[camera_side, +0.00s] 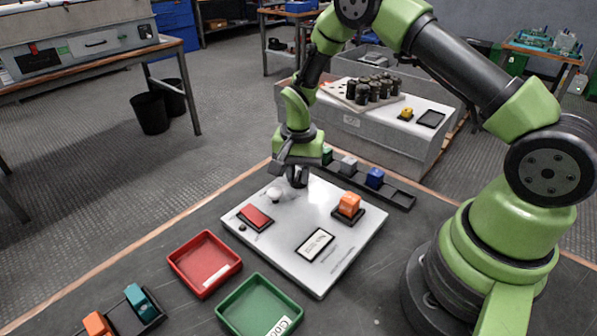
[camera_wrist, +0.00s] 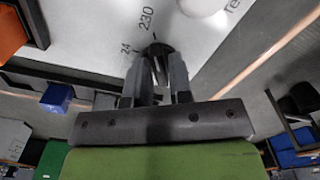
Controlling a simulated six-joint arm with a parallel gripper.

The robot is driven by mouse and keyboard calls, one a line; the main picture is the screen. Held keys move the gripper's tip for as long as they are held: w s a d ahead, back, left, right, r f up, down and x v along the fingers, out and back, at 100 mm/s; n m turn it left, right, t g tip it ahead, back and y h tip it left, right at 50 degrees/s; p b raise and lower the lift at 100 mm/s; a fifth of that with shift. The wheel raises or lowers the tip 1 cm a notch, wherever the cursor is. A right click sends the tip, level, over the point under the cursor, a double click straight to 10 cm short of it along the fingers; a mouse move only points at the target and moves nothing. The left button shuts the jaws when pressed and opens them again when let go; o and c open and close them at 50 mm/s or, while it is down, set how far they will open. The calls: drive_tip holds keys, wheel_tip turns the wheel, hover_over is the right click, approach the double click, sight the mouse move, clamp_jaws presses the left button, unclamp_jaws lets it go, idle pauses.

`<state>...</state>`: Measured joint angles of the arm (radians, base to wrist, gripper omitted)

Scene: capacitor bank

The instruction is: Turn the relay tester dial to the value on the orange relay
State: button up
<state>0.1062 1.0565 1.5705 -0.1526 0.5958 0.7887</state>
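The relay tester is a white panel (camera_side: 285,262) on the dark table. The orange relay (camera_side: 349,204) sits in a black socket on its right side; its printed value is not readable. In the wrist view, part of an orange block (camera_wrist: 10,32) shows at the left edge. The dark round dial (camera_wrist: 157,48) lies at my fingertips, with "230" and "24" printed beside it. My gripper (camera_side: 298,183) points down at the panel's far part. In the wrist view, the fingers (camera_wrist: 160,68) stand apart on either side of the dial; whether they press on it is unclear.
A white round knob (camera_side: 275,194) stands close left of my gripper. The panel also bears a red rectangle (camera_side: 255,217) and a framed label (camera_side: 315,244). A black rack (camera_side: 399,196) with blocks runs behind. Red (camera_side: 205,284) and green (camera_side: 233,315) trays lie in front.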

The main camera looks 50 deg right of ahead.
clamp_jaws()
drive_tip(key=shift+n, duration=0.3)
drive_tip(key=n, duration=1.1)
idle(0.4)
drive_tip(key=shift+o, duration=2.2)
unclamp_jaws()
drive_tip(key=shift+r, duration=0.1)
